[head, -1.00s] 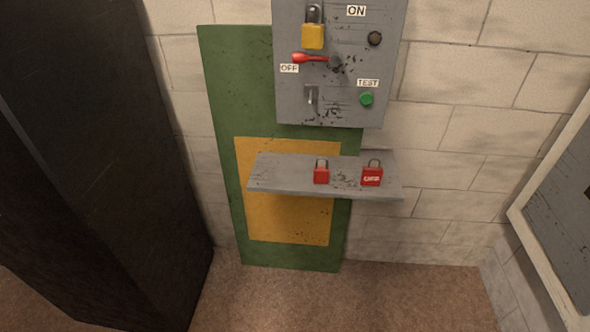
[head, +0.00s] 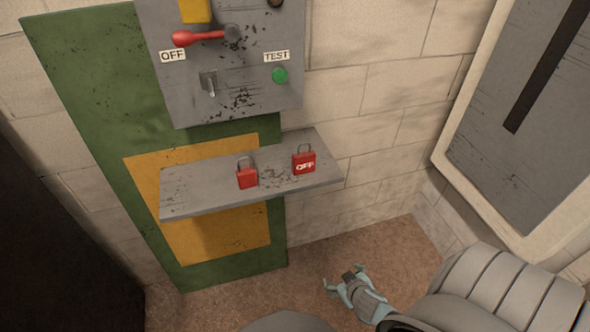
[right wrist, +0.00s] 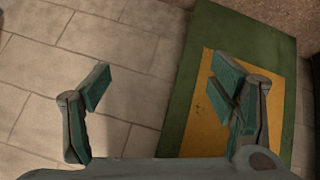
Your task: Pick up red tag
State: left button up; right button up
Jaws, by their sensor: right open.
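Two red pieces sit on the grey shelf (head: 205,191). The right one is a flat red tag (head: 304,165) with white lettering and a grey loop on top. The left one is a plain red padlock (head: 247,177) with a dark shackle. My right gripper (head: 344,279) is below and to the right of the shelf, in front of the floor, apart from both pieces. In the right wrist view its two fingers (right wrist: 161,86) are spread with nothing between them. Neither red piece shows in that view. My left gripper is not in view.
A grey panel (head: 255,94) above the shelf carries a red lever (head: 198,38) by OFF, a green button (head: 280,75) by TEST and a metal hasp. A framed grey board (head: 520,150) hangs at right. A dark block (head: 50,240) stands at left.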

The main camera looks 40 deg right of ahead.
jog(key=w+d+r+t+h+b, duration=0.1)
jog(key=w+d+r+t+b, duration=0.2)
jog(key=w+r, duration=0.5)
jog(key=m+t+h+b, duration=0.1)
jog(key=m+t+b, duration=0.15)
jog(key=t, duration=0.45)
send_near(305, 160)
jog(key=p+x, duration=0.1)
jog(key=x, duration=0.9)
jog(key=shift+w+d+f+p, duration=0.15)
jog(key=shift+w+p, duration=0.1)
jog(key=shift+p, duration=0.15)
jog(key=shift+w+d+f, duration=0.1)
jog(key=shift+w, duration=0.25)
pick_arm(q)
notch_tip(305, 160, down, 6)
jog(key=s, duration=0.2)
pick_arm(e)
jog(key=shift+s, duration=0.1)
jog(key=c, duration=1.3)
